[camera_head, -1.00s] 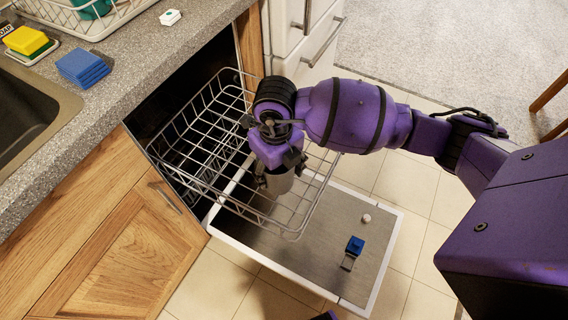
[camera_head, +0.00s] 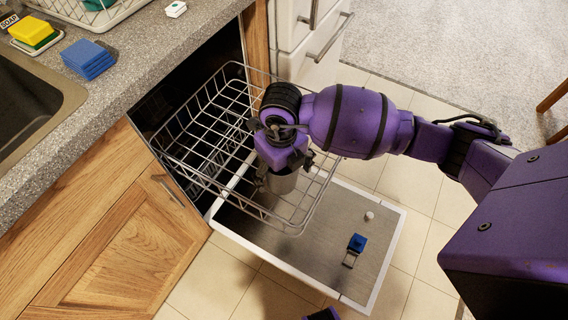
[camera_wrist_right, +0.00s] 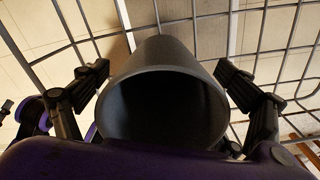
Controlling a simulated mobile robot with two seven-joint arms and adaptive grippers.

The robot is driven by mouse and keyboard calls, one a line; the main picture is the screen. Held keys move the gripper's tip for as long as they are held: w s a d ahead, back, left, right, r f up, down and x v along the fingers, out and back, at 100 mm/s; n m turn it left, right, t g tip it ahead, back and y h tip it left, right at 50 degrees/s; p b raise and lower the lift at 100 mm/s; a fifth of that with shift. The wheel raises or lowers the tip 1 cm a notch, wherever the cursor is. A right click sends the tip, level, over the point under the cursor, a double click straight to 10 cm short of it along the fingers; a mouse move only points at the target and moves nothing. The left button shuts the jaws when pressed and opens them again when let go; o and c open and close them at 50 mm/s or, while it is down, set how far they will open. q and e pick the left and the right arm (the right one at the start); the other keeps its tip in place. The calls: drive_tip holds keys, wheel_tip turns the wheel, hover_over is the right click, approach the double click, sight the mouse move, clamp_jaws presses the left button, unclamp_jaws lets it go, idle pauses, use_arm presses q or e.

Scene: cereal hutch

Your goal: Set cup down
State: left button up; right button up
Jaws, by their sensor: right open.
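A dark grey cup (camera_head: 283,183) is at the front part of the dishwasher's pulled-out wire rack (camera_head: 300,228). In the right wrist view the cup (camera_wrist_right: 165,95) has its wide open mouth toward the camera, with rack wires behind it. My right gripper (camera_head: 284,174) is over the cup, with one finger on each side of it. In the right wrist view the right gripper (camera_wrist_right: 161,70) is open, with gaps between its fingertips and the cup. The cup's lower end is partly hidden in the head view. My left gripper cannot be made out.
The dishwasher door (camera_head: 385,235) lies open below the rack, with a blue item (camera_head: 356,244) and a small white piece (camera_head: 369,216) on it. The counter (camera_head: 130,75) holds blue sponges (camera_head: 88,60) and a dish rack (camera_head: 95,18). The rack's left part looks empty.

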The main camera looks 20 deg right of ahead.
wheel_tip(320, 180, up, 12)
drive_tip(key=p, duration=0.1)
drive_tip(key=shift+w, duration=0.1)
idle(0.4)
